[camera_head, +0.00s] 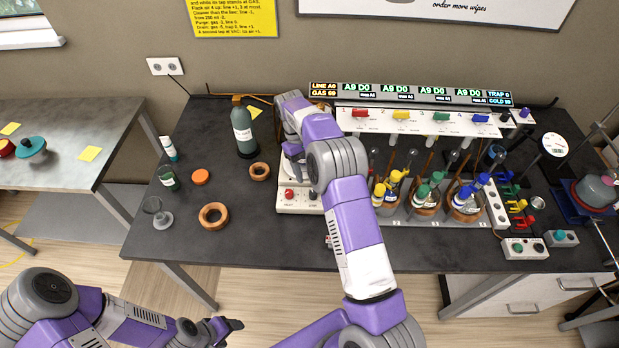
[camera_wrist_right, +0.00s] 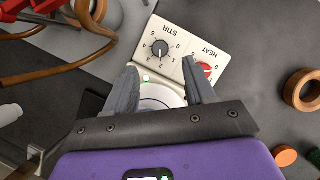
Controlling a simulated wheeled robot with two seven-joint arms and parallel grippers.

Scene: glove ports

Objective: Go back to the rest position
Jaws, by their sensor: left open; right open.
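My left gripper (camera_head: 232,324) is low at the bottom left of the head view, in front of the bench and clear of everything on it. It is open and empty. My right arm reaches across the dark bench (camera_head: 265,230) to the stirring hotplate (camera_head: 300,201); its wrist hides the right gripper in the head view. In the right wrist view my right gripper (camera_wrist_right: 159,66) is open over the hotplate's white round top (camera_wrist_right: 160,97). The hotplate's STIR and HEAT knobs lie just beyond the fingertips.
A side table (camera_head: 75,160) is at the left, with open floor between.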

